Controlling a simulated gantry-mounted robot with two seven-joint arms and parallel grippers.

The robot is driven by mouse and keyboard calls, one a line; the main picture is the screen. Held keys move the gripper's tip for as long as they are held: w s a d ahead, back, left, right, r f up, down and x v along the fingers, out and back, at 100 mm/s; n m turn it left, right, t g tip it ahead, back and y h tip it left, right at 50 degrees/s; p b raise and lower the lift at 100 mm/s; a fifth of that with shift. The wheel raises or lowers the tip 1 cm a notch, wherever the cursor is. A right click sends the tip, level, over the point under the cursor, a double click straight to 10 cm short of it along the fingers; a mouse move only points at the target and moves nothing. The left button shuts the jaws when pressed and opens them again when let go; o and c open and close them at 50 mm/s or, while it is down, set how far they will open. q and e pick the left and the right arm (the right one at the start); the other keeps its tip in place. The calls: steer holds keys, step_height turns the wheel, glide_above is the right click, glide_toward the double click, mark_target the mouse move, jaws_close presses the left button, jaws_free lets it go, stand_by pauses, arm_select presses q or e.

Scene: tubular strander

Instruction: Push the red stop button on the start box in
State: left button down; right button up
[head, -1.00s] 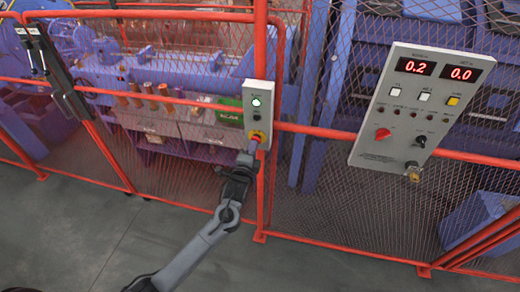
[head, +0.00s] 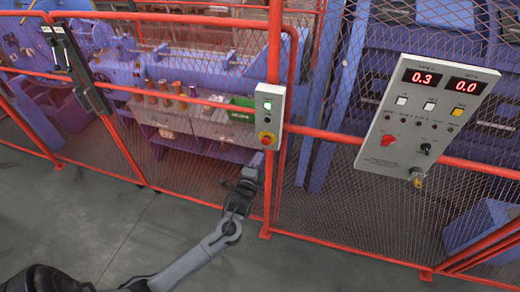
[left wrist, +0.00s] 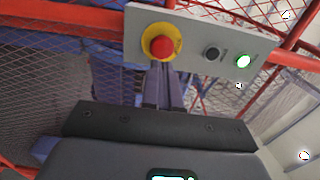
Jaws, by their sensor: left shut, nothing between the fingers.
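The start box (head: 278,96) is a narrow grey box on the red fence post. It carries a green-lit button (head: 267,104) at the top, a black button (head: 267,120) below, and the red stop button (head: 266,139) on a yellow collar at the bottom. My left gripper (head: 257,158) is shut and empty, just below the stop button. In the left wrist view the shut fingertips (left wrist: 162,68) point at the lower edge of the red stop button (left wrist: 162,47), overlapping its yellow collar; contact cannot be told. My right gripper is not in view.
A red-framed mesh fence (head: 330,131) spans the scene, with purple machinery behind it. A grey control panel (head: 375,158) with red displays and a key stands to the right. A dark latch (head: 72,60) is on the fence at left. Grey floor in front is clear.

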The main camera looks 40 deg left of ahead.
arm_select(q)
steer(key=v, duration=0.7)
steer(key=shift+s+d, duration=0.15)
steer(key=shift+s, duration=0.2)
steer(key=s+d+f+n+g+h, duration=0.2)
steer(key=s+d+f+g+h, duration=0.15)
steer(key=s+d, duration=0.3)
steer(key=s+d+f+n+g+h, duration=0.1)
steer(key=s+d+f+g+h, duration=0.25)
steer(key=s+d, duration=0.3)
steer(key=s+d+n+g+h, duration=0.1)
steer(key=s+d+n+g, duration=0.3)
steer(key=s+n+g, duration=0.45)
step_height(320, 180, up, 21)
steer(key=s+t+p, duration=0.1)
steer(key=t+p, duration=0.2)
steer(key=p, duration=1.8)
steer(key=shift+s+m, duration=0.3)
steer(key=shift+m, duration=0.15)
